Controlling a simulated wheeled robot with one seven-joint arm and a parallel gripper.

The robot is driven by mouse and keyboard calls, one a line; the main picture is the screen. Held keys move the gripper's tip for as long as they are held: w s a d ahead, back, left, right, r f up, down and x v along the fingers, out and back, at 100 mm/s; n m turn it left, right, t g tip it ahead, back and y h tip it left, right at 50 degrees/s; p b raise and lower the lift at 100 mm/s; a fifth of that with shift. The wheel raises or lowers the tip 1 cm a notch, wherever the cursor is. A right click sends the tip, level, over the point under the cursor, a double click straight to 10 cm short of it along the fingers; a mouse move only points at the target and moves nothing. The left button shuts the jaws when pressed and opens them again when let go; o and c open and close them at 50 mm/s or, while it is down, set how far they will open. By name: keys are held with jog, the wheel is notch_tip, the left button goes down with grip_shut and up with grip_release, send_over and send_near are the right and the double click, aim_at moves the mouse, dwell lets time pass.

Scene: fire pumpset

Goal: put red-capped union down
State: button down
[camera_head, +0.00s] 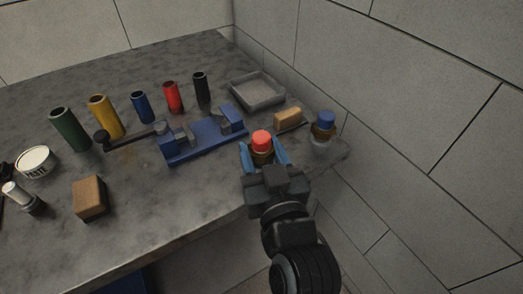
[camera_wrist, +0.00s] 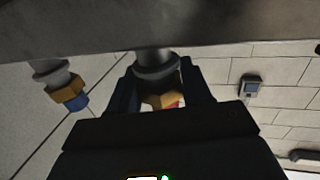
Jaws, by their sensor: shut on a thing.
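The red-capped union (camera_head: 262,139) is upright between the blue fingers of my gripper (camera_head: 260,146), near the bench's front right edge. My gripper is shut on it. In the wrist view, which looks upside down, its brass nut (camera_wrist: 163,100) and a bit of red show between the dark fingers (camera_wrist: 160,82). Its grey lower end meets the bench band at the top there; I cannot tell whether it bears on the bench. The blue-capped union (camera_head: 324,124) stands to the right, and also shows in the wrist view (camera_wrist: 70,93).
A blue vise (camera_head: 205,140) lies just left of my gripper. A tan block (camera_head: 288,118) and a grey tray (camera_head: 258,92) are behind. Several coloured cylinders (camera_head: 172,97) stand further left. The wall (camera_head: 420,120) closes the right side.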

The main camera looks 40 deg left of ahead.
aim_at(265, 163)
jog(key=shift+c, duration=2.4)
grip_release()
jog(key=shift+f, duration=0.15)
jog(key=b+v, duration=0.1)
jog(key=v, duration=0.7)
